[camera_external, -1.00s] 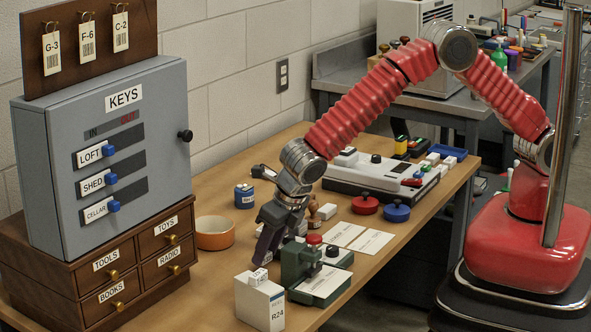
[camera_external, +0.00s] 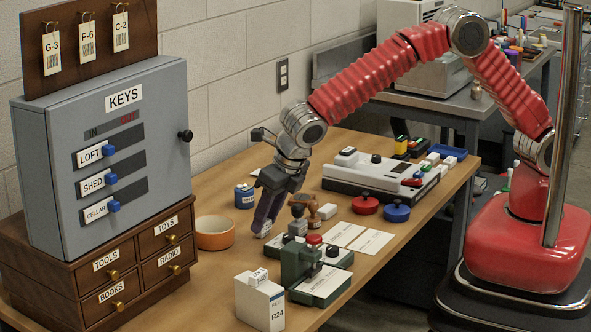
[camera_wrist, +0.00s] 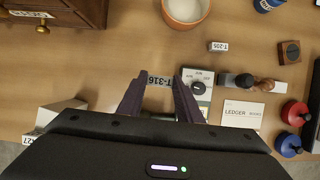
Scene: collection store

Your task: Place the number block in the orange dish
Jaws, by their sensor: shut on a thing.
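My gripper (camera_external: 264,230) points down over the table, to the right of the orange dish (camera_external: 216,244). In the wrist view its two dark fingers (camera_wrist: 159,80) are closed on a small pale block marked T-316 (camera_wrist: 159,81). The block sits between the fingertips and is mostly hidden in the outside view. The orange dish also shows at the top of the wrist view (camera_wrist: 184,23); its pale inside looks empty. The gripper is beside the dish, not over it. A second small block marked T-205 (camera_wrist: 217,46) lies on the table near the dish.
A blue tin (camera_external: 244,197) stands behind the dish. A green stamping device (camera_external: 300,265), a box marked R24 (camera_external: 262,303) and wooden-handled stamps (camera_external: 310,207) stand close to the gripper. The drawer cabinet (camera_external: 95,275) is left of the dish. Bare table lies between gripper and dish.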

